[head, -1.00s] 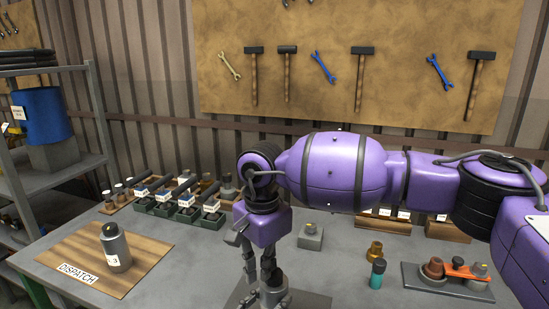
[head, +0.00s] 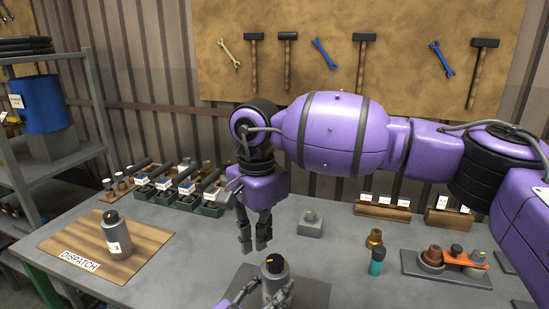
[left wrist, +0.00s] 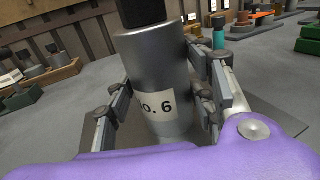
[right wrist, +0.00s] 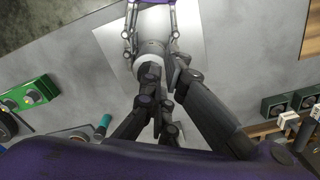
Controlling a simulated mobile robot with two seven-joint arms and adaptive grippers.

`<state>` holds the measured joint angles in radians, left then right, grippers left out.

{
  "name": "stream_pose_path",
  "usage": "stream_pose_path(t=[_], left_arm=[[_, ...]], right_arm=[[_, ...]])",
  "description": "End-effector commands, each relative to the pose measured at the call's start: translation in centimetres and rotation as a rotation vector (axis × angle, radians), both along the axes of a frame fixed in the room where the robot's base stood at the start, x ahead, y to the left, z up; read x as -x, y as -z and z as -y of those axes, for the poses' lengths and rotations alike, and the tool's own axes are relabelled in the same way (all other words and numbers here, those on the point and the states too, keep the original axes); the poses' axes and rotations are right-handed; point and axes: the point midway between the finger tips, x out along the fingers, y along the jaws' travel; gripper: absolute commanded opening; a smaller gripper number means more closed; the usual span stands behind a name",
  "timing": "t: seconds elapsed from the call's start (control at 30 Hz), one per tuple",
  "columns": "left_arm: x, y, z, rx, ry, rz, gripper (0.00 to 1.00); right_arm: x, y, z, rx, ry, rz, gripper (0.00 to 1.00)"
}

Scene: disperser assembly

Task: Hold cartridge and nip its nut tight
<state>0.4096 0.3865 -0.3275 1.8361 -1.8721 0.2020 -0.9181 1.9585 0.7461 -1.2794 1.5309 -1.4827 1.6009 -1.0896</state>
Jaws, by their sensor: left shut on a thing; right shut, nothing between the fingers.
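A grey cartridge with a black nut on top (head: 274,281) stands upright at the front of the table. In the left wrist view the cartridge (left wrist: 158,70) carries a "No. 6" label, and its top is cut off. My left gripper (head: 262,297) is shut around its body, with fingers on both sides (left wrist: 160,105). My right gripper (head: 255,243) is shut and empty, pointing down, above and apart from the nut. In the right wrist view its fingers (right wrist: 160,82) partly cover the cartridge (right wrist: 150,50).
Another grey cartridge (head: 116,236) stands on the wooden DISPATCH board (head: 60,241) at left. A grey block (head: 311,227), brass part (head: 374,238), teal bottle (head: 377,262) and a tray with an orange tool (head: 464,259) lie to the right. Green bins (head: 160,195) line the back.

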Motion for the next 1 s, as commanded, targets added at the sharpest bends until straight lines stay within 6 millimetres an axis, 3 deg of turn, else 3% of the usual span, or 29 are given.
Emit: stream_pose_path(t=[0.33, 0.7, 1.0], left_arm=[[-0.1, 0.3, -0.3, -0.005, -0.005, -0.004, 0.06], [-0.1, 0.4, -0.4, -0.007, -0.006, -0.005, 0.06], [-0.1, 0.5, -0.4, -0.006, -0.006, -0.006, 0.06]], right_arm=[[0.0, -0.4, 0.2, 0.001, -0.021, 0.001, 0.00], [1.9, -1.2, 2.4, 0.017, -0.462, 0.012, 0.00], [2.2, 0.0, 2.7, 0.019, -0.524, 0.010, 0.00]])
